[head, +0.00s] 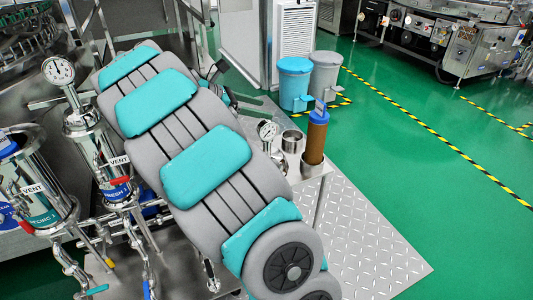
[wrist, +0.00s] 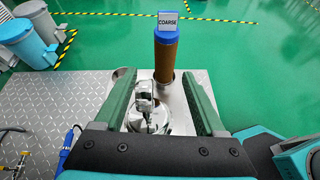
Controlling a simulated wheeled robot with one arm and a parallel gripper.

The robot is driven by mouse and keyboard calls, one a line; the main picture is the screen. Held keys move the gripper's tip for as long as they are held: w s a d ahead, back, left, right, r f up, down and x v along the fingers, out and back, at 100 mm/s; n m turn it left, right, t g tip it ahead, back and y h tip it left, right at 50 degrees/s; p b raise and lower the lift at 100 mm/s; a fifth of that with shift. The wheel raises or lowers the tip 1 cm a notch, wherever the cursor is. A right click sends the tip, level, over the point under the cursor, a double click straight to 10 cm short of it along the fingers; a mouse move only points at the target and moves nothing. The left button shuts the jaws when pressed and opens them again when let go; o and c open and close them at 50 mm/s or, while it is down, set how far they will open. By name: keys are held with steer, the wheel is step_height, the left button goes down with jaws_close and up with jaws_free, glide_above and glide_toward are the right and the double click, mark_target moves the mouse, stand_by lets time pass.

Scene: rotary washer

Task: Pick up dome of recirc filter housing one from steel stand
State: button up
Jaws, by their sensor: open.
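In the wrist view the shiny steel dome (wrist: 158,120), with its gauge (wrist: 146,93) standing up from it, sits on the steel stand (wrist: 178,92). My gripper (wrist: 158,82) is open, its two green fingers on either side of the dome, with a visible gap to the gauge. Whether either finger touches the dome is unclear; its lower part is hidden by my gripper's body. In the head view the gauge (head: 267,130) shows beside my arm, above the stand (head: 312,171), while my arm hides most of the dome and my gripper.
A brown filter cartridge (wrist: 166,62) with a blue cap marked COARSE stands upright just beyond my fingertips. A steel cup (head: 292,141) is beside it. Filter housings (head: 90,150) with gauge and pipes stand left of my arm. Bins (head: 294,82) are behind; green floor right is clear.

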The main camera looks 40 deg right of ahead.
mark_target(259, 126)
steer(key=shift+n+h, duration=0.4)
steer(key=shift+n, duration=0.2)
steer(key=f, duration=0.2)
steer(key=w+f, duration=0.1)
steer(key=f, duration=0.2)
steer(key=w+f, duration=0.1)
steer(key=f, duration=0.2)
steer(key=shift+w+d, duration=0.25)
steer(key=shift+d, duration=0.05)
steer(key=shift+s+d+f, duration=0.1)
steer(key=shift+d, duration=0.55)
steer(key=shift+x, duration=3.05)
steer(key=shift+c, duration=0.4)
jaws_close()
